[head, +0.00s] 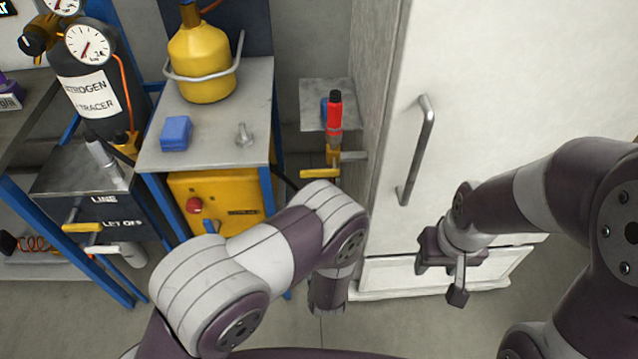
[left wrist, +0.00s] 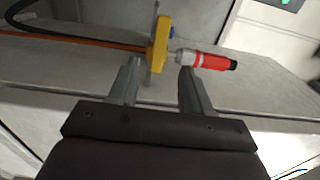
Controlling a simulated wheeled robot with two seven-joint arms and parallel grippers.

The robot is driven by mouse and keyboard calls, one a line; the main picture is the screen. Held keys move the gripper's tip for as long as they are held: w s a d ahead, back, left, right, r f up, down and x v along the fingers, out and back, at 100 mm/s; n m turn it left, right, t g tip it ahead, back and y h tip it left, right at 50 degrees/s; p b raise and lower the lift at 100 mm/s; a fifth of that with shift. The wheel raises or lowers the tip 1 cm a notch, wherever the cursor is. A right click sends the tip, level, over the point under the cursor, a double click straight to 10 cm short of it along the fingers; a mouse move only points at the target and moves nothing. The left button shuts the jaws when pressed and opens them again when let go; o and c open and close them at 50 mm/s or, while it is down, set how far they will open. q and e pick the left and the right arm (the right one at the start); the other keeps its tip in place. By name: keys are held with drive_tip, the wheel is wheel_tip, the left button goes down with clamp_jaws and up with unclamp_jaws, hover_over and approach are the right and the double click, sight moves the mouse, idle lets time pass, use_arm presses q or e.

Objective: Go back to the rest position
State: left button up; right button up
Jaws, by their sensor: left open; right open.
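My right gripper (head: 457,274) hangs in front of the lower part of the white cabinet, open and empty. My left arm comes in from the lower left in the head view and bends down in the middle; its fingers are hidden there behind my own arm. In the left wrist view my left gripper (left wrist: 158,88) is open with nothing between its fingers. Ahead of its fingertips are a yellow fitting (left wrist: 159,42) and a red cylinder with a dark end (left wrist: 212,61).
A white cabinet (head: 480,90) with a handle (head: 417,150) stands at the right. A bench (head: 222,150) holds a yellow tank (head: 204,62), a blue block (head: 176,133) and a small metal part (head: 243,134). A dark nitrogen bottle (head: 90,85) stands at the left. Bare floor shows below.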

use_arm(q)
drive_tip(key=shift+s+d, duration=0.15)
drive_tip(key=shift+s, duration=0.95)
